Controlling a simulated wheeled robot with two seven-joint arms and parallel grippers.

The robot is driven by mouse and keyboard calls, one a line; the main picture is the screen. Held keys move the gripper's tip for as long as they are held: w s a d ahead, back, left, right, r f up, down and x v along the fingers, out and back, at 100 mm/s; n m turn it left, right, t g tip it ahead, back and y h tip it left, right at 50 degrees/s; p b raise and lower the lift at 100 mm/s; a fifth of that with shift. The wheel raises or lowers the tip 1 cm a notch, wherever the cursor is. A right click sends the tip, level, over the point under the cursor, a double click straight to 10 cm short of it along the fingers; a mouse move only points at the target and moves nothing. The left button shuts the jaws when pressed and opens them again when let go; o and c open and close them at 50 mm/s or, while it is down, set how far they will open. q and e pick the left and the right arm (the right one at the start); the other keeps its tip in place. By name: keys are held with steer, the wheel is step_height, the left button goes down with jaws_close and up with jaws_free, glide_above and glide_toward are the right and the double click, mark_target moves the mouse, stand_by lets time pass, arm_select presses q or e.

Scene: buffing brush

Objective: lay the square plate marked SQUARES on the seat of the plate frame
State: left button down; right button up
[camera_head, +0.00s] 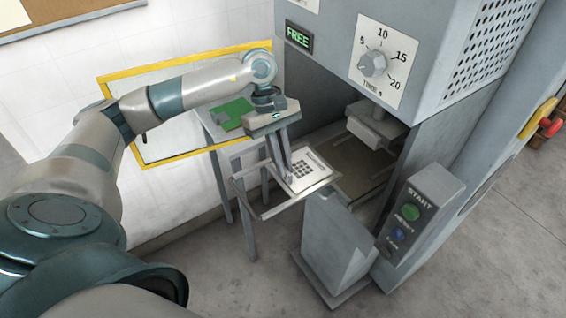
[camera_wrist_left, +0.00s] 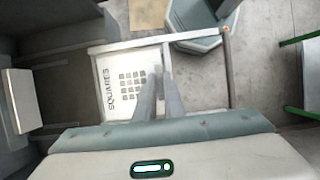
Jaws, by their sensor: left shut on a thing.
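The white square plate marked SQUARES (camera_head: 314,167), with a grid of dark squares, is at the press opening. It also shows in the left wrist view (camera_wrist_left: 112,72), with its lettering along the left side. My left gripper (camera_head: 285,178) points down and is shut on the plate's edge; its fingers also show in the wrist view (camera_wrist_left: 160,88). The plate frame (camera_head: 262,214) is a grey rail frame around and under the plate, jutting out from the machine. I cannot tell whether the plate touches the seat. My right gripper is not in view.
The machine has a lit FREE sign (camera_head: 298,37), a dial (camera_head: 372,65) and a press head (camera_head: 376,127) behind the plate. A control box (camera_head: 424,212) stands at the right.

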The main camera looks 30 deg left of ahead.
arm_select(q)
steer(key=c, duration=1.8)
jaws_free()
steer(key=shift+o, duration=0.2)
steer(key=shift+a+r, duration=0.2)
steer(key=shift+r, duration=0.15)
steer(key=b+v, duration=0.5)
steer(key=v, duration=1.1)
steer(key=shift+r, duration=0.35)
steer(key=shift+f, duration=0.1)
